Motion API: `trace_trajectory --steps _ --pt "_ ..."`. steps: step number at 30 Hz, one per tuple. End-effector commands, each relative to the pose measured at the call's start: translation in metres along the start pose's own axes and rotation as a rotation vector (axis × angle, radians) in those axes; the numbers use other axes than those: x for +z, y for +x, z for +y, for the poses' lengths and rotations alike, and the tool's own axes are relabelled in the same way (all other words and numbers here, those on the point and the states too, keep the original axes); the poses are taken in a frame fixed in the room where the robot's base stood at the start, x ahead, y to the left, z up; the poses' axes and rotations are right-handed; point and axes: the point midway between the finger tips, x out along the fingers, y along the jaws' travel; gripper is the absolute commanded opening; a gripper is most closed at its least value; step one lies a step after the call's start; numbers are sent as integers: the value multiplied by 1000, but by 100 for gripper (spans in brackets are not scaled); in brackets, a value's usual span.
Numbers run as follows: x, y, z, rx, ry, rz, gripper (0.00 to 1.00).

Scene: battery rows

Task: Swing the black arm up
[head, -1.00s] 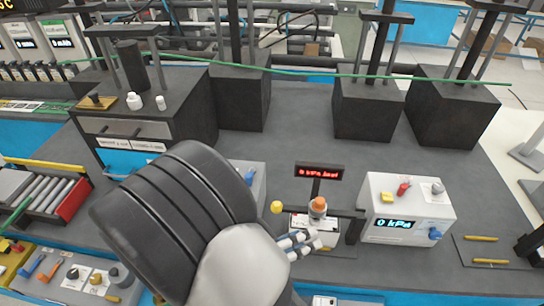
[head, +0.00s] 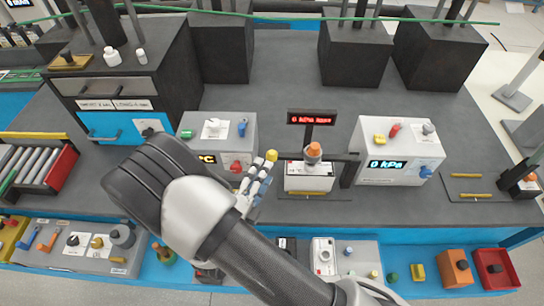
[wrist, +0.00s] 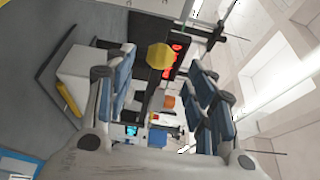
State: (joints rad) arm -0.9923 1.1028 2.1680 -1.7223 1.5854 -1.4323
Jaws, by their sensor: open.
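The black arm (head: 340,157) is a thin dark bar with a yellow knob (head: 271,155) at its left end. It lies roughly level across a small white unit (head: 309,180) with an orange-capped part (head: 313,150) in front of its middle. My gripper (head: 261,172) is just left of and below the yellow knob. In the wrist view, the knob (wrist: 160,56) shows between the spread blue fingers of my gripper (wrist: 163,85), which is open and empty. The knob appears beyond the fingertips; I cannot tell whether they touch it. Part of the bar is hidden behind the knob.
A red-lit display (head: 311,118) stands behind the bar. A white kPa box (head: 400,150) is to the right, and a grey box with a red knob (head: 215,150) is close behind my gripper. Dark blocks (head: 355,52) line the back.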

Motion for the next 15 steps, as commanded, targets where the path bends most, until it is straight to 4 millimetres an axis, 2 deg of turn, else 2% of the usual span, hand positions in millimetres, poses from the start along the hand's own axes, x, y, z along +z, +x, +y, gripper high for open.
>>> trace_trajectory --steps 1,6,10,15 --pt "-2 13 1 0 3 8 50" --pt "-2 45 1 0 3 6 50" --pt "-1 62 0 0 3 4 50" --pt "-1 73 0 0 2 2 50"
